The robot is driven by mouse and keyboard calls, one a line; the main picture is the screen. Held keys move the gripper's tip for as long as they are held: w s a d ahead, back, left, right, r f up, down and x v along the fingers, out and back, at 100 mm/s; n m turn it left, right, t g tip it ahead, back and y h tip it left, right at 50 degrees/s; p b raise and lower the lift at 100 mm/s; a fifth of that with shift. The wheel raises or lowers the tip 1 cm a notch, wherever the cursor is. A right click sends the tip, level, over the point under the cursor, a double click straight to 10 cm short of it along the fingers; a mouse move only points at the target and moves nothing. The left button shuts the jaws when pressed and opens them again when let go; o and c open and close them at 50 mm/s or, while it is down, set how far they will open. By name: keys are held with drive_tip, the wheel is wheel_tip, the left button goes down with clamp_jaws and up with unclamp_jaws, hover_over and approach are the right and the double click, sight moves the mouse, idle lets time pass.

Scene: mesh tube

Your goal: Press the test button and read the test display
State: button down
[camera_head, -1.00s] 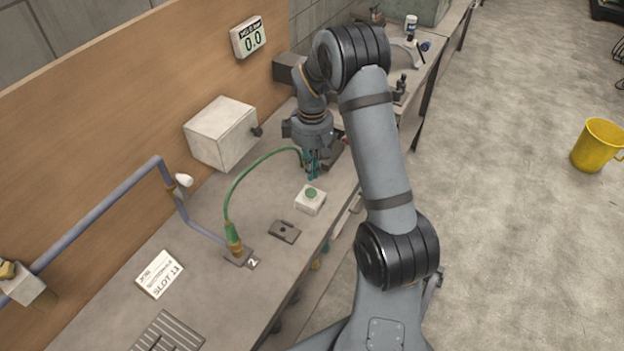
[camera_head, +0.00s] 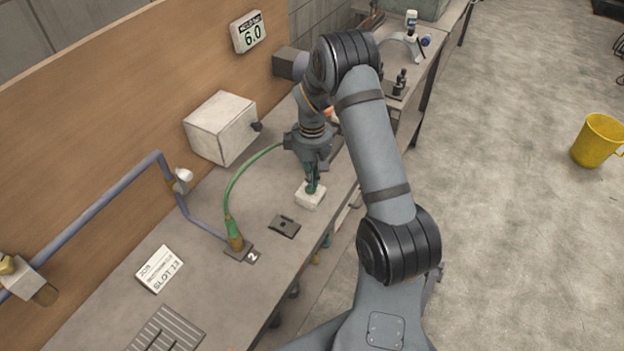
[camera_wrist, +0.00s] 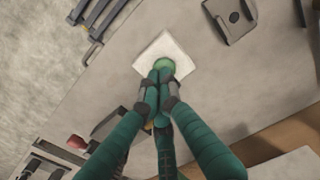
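The test button is a green cap on a white square box (camera_head: 309,198) near the bench's front edge. My gripper (camera_head: 312,188) is directly over it, pointing down, and its fingertips cover the cap in the head view. In the wrist view the green button (camera_wrist: 165,65) shows just beyond the fingertips (camera_wrist: 158,76), which are together and appear to touch it. No object shows between the fingers. The test display (camera_head: 249,33), a white box on the wooden panel, reads 6.0; its small upper label is too blurred to read.
A green hose (camera_head: 236,192) arcs from a fitting on the plate marked 2 (camera_head: 240,252) to behind my gripper. A dark slotted plate (camera_head: 285,227) lies left of the button box. A white box (camera_head: 222,128) and a blue-grey pipe (camera_head: 100,210) are by the panel.

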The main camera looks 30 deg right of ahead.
drive_tip(key=shift+s+a+f, duration=0.1)
drive_tip(key=shift+s+f, duration=0.2)
drive_tip(key=shift+f, duration=0.2)
drive_tip(key=shift+r, duration=0.35)
drive_tip(key=r+p, duration=0.2)
drive_tip(key=r, duration=0.1)
drive_tip(key=r+p, duration=0.1)
drive_tip(key=shift+w+r+p, duration=0.3)
drive_tip(key=shift+p, duration=0.1)
wheel_tip(320, 180, up, 9)
drive_tip(key=b, duration=0.2)
drive_tip(key=shift+r+b, duration=0.15)
drive_tip(key=shift+b, duration=0.25)
